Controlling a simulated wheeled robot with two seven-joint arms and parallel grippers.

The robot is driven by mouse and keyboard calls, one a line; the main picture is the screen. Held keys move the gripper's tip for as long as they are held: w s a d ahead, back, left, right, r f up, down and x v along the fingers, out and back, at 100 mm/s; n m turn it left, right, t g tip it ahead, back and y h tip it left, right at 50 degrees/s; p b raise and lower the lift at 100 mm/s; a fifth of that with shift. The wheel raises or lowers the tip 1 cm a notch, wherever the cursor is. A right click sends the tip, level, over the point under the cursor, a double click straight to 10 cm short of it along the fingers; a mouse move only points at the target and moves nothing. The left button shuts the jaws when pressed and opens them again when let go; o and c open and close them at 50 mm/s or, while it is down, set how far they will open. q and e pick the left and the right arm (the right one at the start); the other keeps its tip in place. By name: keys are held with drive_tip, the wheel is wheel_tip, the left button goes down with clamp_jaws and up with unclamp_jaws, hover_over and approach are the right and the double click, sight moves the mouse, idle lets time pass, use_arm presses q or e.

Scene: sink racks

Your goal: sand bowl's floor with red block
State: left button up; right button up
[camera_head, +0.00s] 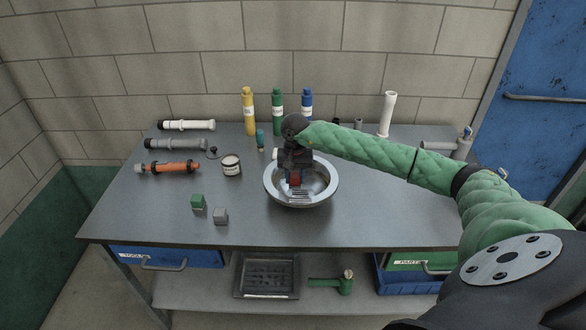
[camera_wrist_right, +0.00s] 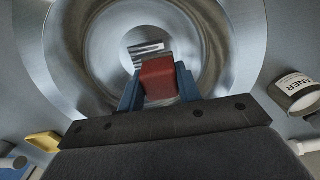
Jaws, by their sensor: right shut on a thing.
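The metal bowl (camera_head: 327,190) stands on the grey table, right of the middle of the head view. My right gripper (camera_head: 295,180) reaches down into the bowl and is shut on the red block (camera_head: 295,178). In the right wrist view the red block (camera_wrist_right: 158,80) sits between the blue fingers of the right gripper (camera_wrist_right: 158,88), over the bowl's floor (camera_wrist_right: 130,50). I cannot tell whether the block touches the floor. A bright striped patch shows on the floor beside the block. My left gripper is not in view.
A green block (camera_head: 198,202) and a grey block (camera_head: 220,216) lie front left of the bowl. A labelled can (camera_head: 231,165) stands left of it. Yellow (camera_head: 249,112), green (camera_head: 278,112) and blue (camera_head: 307,106) bottles stand behind.

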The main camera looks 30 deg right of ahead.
wheel_tip(320, 180, up, 2)
drive_tip(key=shift+w+r, duration=0.1)
drive_tip(key=shift+r, duration=0.7)
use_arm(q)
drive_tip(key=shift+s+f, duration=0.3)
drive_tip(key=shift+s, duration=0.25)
